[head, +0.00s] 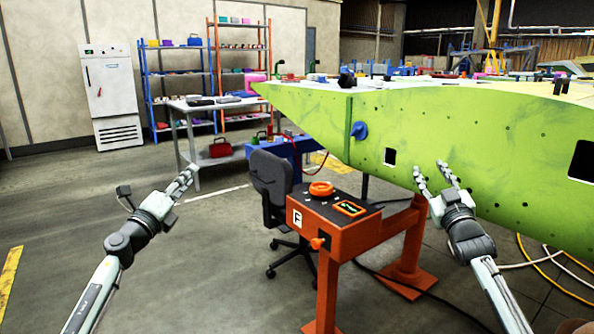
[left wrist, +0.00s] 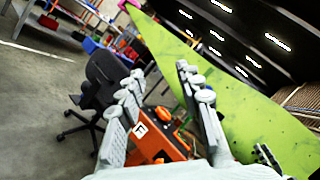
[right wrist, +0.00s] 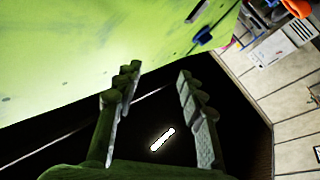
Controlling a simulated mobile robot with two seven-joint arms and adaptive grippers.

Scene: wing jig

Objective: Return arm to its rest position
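My left gripper (head: 186,178) is raised over open floor at the left of the head view. In the left wrist view its two fingers (left wrist: 160,95) stand apart with nothing between them. My right gripper (head: 432,175) is in front of the green wing panel (head: 450,130), to the right of the orange stand. In the right wrist view its fingers (right wrist: 155,95) are spread and empty, with the green panel beyond them. I cannot tell from the head view how far the right fingertips are from the panel.
A grey table (head: 215,103), shelves and a white cabinet (head: 108,95) are further back. Floor at left is clear; cables lie at right.

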